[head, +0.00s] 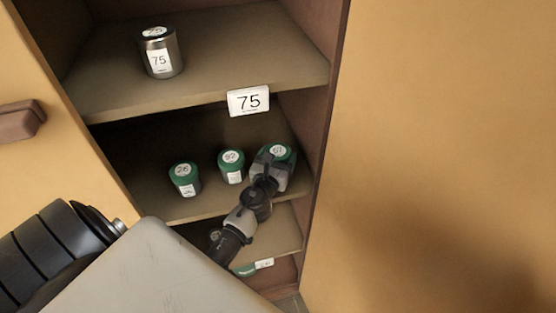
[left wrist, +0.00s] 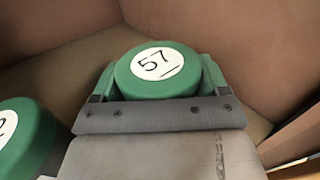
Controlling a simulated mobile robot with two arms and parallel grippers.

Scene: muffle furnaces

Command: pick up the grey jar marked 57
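The jar marked 57 has a green lid with a white round label; the lid (left wrist: 157,72) fills the middle of the left wrist view. In the head view its lid (head: 281,152) shows at the right end of the middle shelf, the body mostly hidden by my gripper. My left gripper (head: 270,168) reaches in from the front, and in the left wrist view its fingers (left wrist: 158,82) stand on both sides of the lid. I see no clear gap, but cannot tell whether they press on it. My right gripper is not in view.
Left of it on the middle shelf (head: 205,207) stand green-lidded jars marked 92 (head: 231,167) and 26 (head: 185,180). A metal jar marked 75 (head: 160,53) stands on the upper shelf (head: 240,60). The cabinet's side wall (head: 322,120) is close on the right.

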